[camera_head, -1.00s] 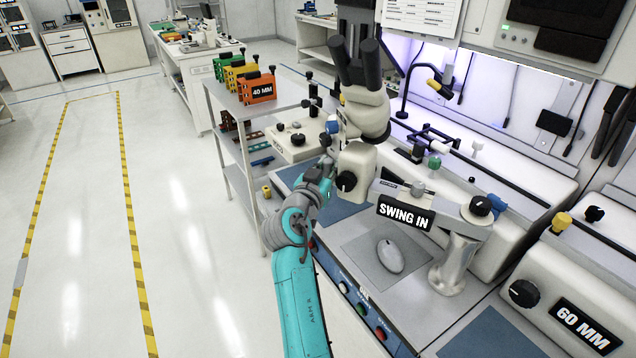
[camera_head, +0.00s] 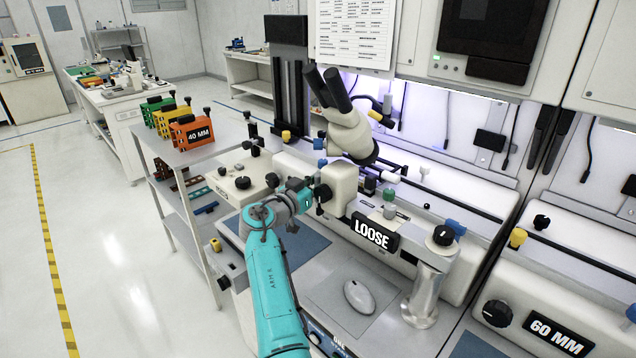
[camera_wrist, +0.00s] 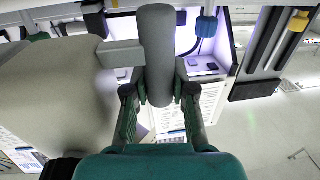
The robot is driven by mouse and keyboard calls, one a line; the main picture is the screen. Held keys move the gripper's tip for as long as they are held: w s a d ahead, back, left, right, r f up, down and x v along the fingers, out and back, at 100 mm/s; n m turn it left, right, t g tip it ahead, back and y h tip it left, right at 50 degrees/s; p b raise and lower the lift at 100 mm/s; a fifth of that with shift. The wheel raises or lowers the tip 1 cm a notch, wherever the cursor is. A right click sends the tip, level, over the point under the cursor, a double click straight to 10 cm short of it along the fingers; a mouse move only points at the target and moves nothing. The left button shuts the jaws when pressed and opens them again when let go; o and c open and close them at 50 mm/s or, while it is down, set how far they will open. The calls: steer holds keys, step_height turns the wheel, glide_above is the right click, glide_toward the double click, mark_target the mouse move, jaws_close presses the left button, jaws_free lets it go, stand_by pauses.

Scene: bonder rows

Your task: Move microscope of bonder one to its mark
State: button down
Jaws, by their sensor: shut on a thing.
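The microscope (camera_head: 345,132) has a cream head with dark eyepieces tilted up. Its cream body (camera_head: 340,184) hangs on a swing arm carrying a black label reading LOOSE (camera_head: 371,233). The arm meets a silver post (camera_head: 425,290) with a black knob on top. My gripper (camera_head: 307,198) is at the left side of the microscope body. In the wrist view my gripper (camera_wrist: 158,97) is shut on a grey cylindrical handle (camera_wrist: 157,45), with one finger on each side. The cream microscope body (camera_wrist: 55,95) fills the left of that view. I cannot make out the mark.
A shelf cart (camera_head: 190,155) with orange, yellow and green boxes stands left of the bench. A mouse (camera_head: 358,297) on a grey pad lies below the swing arm. A neighbouring unit labelled 60 MM (camera_head: 555,335) is at right. The floor (camera_head: 110,220) at left is open.

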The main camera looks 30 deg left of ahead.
steer(key=shift+w+d, duration=0.1)
steer(key=c, duration=1.2)
jaws_free()
steer(key=s, duration=1.2)
steer(key=shift+a, duration=0.45)
